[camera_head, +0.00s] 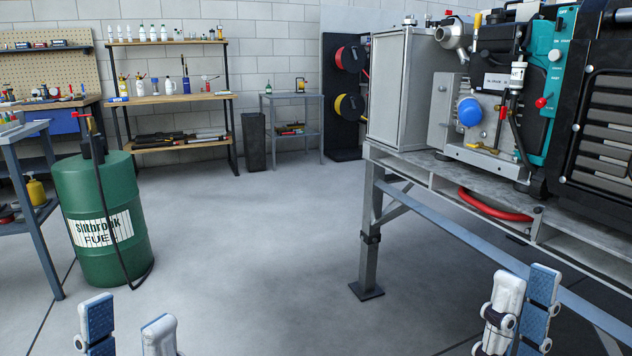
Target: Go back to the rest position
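My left gripper (130,326) shows at the bottom left edge. One finger shows its blue pad and the other its white back, with a clear gap between them and nothing held. My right gripper (523,308) shows at the bottom right. Its white finger partly overlaps the blue-padded one in the view, and the pad face is exposed, so it looks open and empty. Both grippers point upward in the picture, and their lower parts are cut off by the frame. Neither visibly touches anything.
A grey metal bench (368,238) with a large machine (500,110) stands on the right, behind my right gripper. A green fuel drum (104,190) and a blue-grey table (40,215) stand on the left. Shelves (172,98) line the back wall. The middle floor is clear.

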